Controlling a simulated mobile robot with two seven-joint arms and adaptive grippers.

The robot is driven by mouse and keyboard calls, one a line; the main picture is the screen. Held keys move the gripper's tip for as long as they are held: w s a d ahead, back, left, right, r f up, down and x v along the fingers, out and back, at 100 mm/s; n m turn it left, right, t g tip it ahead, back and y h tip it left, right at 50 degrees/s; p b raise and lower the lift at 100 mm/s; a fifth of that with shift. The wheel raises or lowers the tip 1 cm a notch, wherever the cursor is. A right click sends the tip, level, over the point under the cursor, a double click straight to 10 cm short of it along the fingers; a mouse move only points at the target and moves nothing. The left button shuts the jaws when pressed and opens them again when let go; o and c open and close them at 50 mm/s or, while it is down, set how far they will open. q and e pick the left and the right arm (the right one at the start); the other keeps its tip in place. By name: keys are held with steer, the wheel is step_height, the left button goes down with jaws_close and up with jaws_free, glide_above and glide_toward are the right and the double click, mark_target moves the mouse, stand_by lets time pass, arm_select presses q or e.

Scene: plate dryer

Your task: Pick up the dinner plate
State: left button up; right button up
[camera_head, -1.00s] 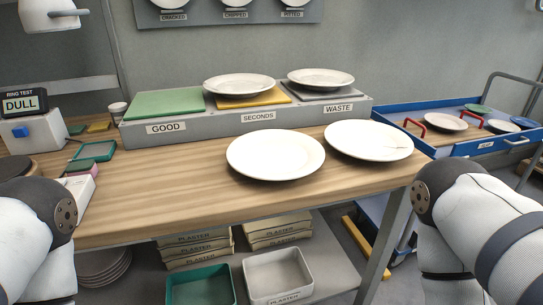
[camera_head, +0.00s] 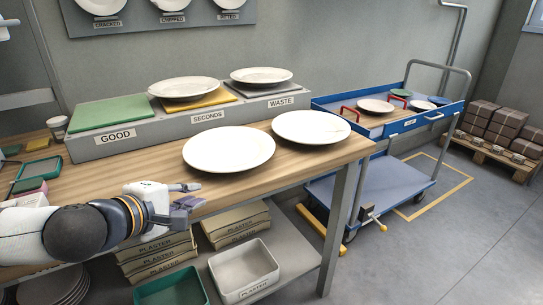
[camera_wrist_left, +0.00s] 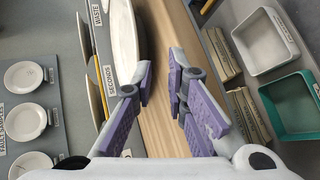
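Two white plates lie on the wooden bench, a left one (camera_head: 229,149) and a right one (camera_head: 311,127) with a small dark mark near its rim. I cannot tell which of them is the dinner plate. My left gripper (camera_head: 192,195) is at the bench's front edge, in front of the left plate and apart from it. In the left wrist view its two purple-padded fingers (camera_wrist_left: 162,82) are open with nothing between them. A white plate rim (camera_wrist_left: 125,38) shows there, just beyond the left finger. My right gripper is out of view.
Behind the plates stands a grey stand with a green GOOD pad (camera_head: 111,112), and SECONDS and WASTE pads, each bearing a plate (camera_head: 185,87) (camera_head: 261,75). A blue trolley (camera_head: 385,125) holds plates at right. Bins (camera_head: 243,270) sit below the bench.

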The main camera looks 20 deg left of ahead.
mark_target(220, 169)
arm_select(q)
steer(key=shift+n+t, duration=0.3)
steer(key=shift+n, duration=0.3)
steer(key=w, duration=0.2)
steer(key=w+b, duration=0.1)
steer(key=w, duration=0.1)
steer(key=w+a+f, duration=0.1)
steer(key=w, duration=0.1)
steer(key=shift+w, duration=0.35)
steer(key=x, duration=0.1)
steer(key=b+x, duration=0.1)
steer(key=x, duration=0.1)
steer(key=b+x, duration=0.1)
steer(key=x, duration=0.1)
steer(key=shift+w+d+r, duration=0.2)
steer(key=shift+d, duration=0.15)
steer(key=shift+w, duration=0.3)
steer(key=shift+r, duration=0.3)
jaws_close()
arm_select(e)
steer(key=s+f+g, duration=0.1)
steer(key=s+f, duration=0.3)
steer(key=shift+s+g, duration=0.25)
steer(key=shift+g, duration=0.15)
arm_select(q)
steer(key=shift+r, duration=0.1)
